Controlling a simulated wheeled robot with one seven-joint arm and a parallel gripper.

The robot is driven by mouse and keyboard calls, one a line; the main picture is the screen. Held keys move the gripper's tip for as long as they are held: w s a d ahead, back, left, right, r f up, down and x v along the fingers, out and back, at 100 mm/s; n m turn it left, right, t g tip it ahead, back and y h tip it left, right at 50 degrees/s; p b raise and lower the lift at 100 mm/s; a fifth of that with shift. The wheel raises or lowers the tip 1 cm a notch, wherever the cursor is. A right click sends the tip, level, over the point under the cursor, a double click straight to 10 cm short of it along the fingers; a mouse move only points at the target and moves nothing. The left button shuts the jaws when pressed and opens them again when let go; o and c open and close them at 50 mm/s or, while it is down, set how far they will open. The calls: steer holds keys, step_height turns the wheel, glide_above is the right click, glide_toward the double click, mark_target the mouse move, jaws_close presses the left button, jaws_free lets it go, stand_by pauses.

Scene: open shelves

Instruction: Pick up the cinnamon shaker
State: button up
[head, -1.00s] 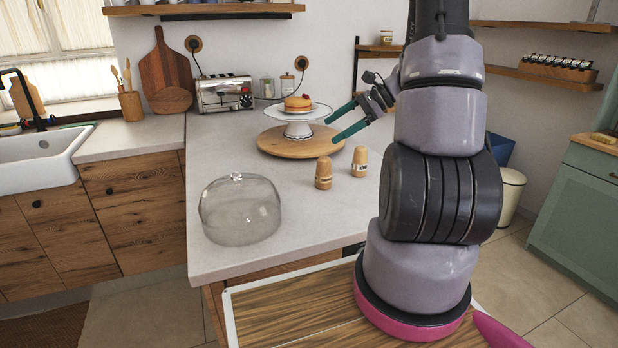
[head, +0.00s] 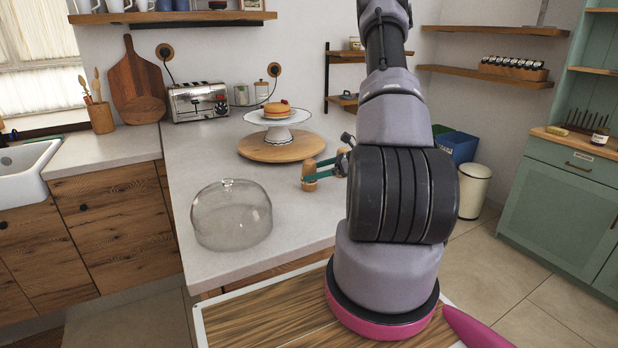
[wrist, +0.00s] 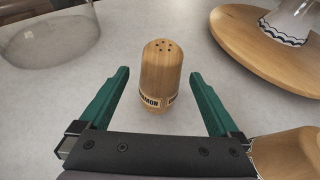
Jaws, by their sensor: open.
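The cinnamon shaker (wrist: 161,75) is a wooden cylinder with a rounded top, small holes and a dark label band partly reading "AMON". It stands upright on the counter, and in the head view (head: 309,176) my gripper partly covers it. My gripper (wrist: 161,82) is open, with one green finger on each side of the shaker and visible gaps between. In the head view my gripper (head: 318,172) is low over the counter. A second wooden shaker (wrist: 285,153) is cut off at the wrist view's lower right, beside my right finger.
A glass dome (head: 232,215) stands on the counter at left. A round wooden board (head: 281,148) with a white cake stand (head: 278,121) and cake (head: 277,109) is behind the shakers. A toaster (head: 198,101) is at the back. Bare counter lies between dome and shaker.

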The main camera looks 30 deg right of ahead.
steer(key=x, duration=0.5)
steer(key=shift+a, duration=0.1)
steer(key=shift+r, duration=0.1)
steer(key=c, duration=1.5)
steer(key=shift+r, duration=0.1)
